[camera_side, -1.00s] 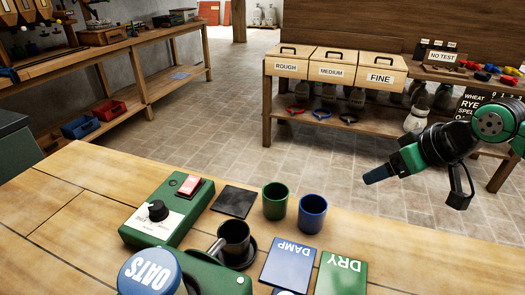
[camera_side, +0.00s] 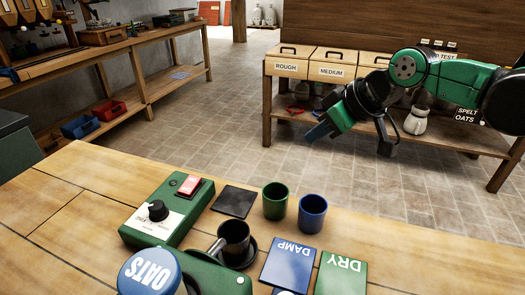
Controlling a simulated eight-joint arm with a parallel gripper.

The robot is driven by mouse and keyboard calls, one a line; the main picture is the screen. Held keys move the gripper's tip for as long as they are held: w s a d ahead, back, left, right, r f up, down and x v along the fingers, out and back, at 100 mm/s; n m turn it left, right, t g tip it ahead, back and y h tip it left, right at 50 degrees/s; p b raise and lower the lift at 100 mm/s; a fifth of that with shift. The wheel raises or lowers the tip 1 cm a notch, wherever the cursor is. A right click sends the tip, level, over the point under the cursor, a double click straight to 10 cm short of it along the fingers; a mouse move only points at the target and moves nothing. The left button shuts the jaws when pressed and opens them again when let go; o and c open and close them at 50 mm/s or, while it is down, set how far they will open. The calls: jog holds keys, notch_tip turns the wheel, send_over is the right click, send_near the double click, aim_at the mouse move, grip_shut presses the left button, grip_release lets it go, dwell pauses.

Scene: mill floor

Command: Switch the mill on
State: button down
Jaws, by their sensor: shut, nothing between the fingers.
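A green control box (camera_side: 150,228) lies on the wooden table at the lower left. It has a red rocker switch (camera_side: 189,186) at its far end and a black knob (camera_side: 157,211) on a white plate. The green mill body (camera_side: 215,280) is in front, with a blue round OATS lid (camera_side: 148,272). A black cup (camera_side: 234,238) sits beside it. My gripper (camera_side: 318,133) is shut and empty, up in the air beyond the table's far edge, to the right of the switch and well apart from it.
A green cup (camera_side: 275,201) and a blue cup (camera_side: 312,213) stand right of a dark square pad (camera_side: 234,202). Blue DAMP (camera_side: 287,262) and green DRY (camera_side: 341,274) plates lie in front. The table's left side is clear. ROUGH and MEDIUM bins (camera_side: 292,68) stand on a rear bench.

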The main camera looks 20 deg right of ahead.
jog(key=w+a+n+y, duration=0.1)
jog(key=w+a+n, duration=0.1)
jog(key=w+a, duration=0.2)
jog(key=w+a+f+n+y, duration=0.1)
jog(key=w+a+n+y, duration=0.1)
jog(key=a, duration=0.7)
jog(key=shift+w+a+f+n, duration=0.2)
jog(key=shift+w+a+n, duration=0.3)
jog(key=shift+w, duration=0.5)
jog(key=shift+d, duration=0.1)
send_over(190, 177)
jog(key=s+d, duration=0.1)
jog(key=s, duration=0.1)
notch_tip(190, 177, down, 7)
jog(key=shift+s+f, duration=0.1)
jog(key=shift+s, duration=0.05)
jog(key=f, duration=0.3)
jog(key=shift+d, duration=0.2)
jog(key=shift+f, duration=0.4)
jog(key=shift+w+d+g, duration=0.1)
jog(key=shift+w+g, duration=0.1)
jog(key=shift+g, duration=0.1)
